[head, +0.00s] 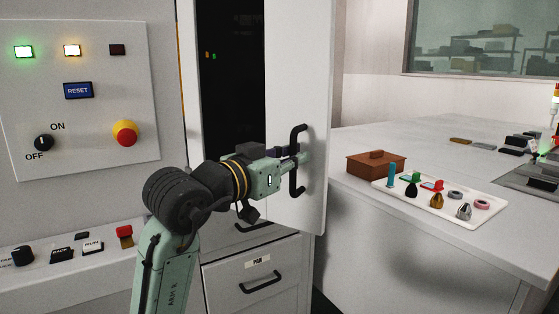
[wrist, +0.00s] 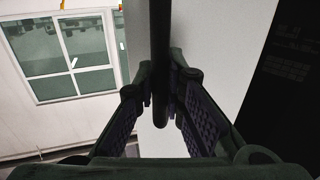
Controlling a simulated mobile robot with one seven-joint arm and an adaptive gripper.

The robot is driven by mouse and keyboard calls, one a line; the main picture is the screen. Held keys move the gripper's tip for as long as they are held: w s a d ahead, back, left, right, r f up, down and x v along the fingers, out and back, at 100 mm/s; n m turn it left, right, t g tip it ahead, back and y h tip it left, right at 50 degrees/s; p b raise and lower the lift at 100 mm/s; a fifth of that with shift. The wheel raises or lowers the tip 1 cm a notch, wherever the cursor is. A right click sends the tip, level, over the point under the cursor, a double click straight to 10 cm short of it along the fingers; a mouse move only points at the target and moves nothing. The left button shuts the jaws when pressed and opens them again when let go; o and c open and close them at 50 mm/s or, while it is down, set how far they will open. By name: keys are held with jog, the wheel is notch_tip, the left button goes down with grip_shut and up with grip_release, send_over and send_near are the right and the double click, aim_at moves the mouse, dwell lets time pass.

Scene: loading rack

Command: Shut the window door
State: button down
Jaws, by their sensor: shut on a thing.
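The window door is a tall pale grey panel (head: 300,60), standing open to the right of a dark cabinet opening (head: 233,80). A black bar handle (head: 297,185) is on the door's outer face. My gripper (head: 299,158) is at the handle's middle, with its fingers closed around the bar. In the wrist view the dark handle bar (wrist: 160,50) runs down between the two purple-padded fingers, with the door's pale face (wrist: 205,45) behind it. The exact finger contact is partly hidden in the head view.
Left is a control panel (head: 85,160) with knobs and buttons. Below the opening is a drawer (head: 285,255) with a black handle. To the right, a counter (head: 410,145) carries a brown box (head: 368,164) and a white tray (head: 440,212) of small items.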

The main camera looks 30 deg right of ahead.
jog(key=shift+w+d, duration=0.15)
jog(key=shift+d, duration=0.2)
jog(key=c, duration=1.7)
grip_release()
jog(key=shift+o, duration=0.2)
jog(key=shift+a, duration=0.15)
jog(key=v, duration=1.1)
jog(key=shift+a, duration=0.4)
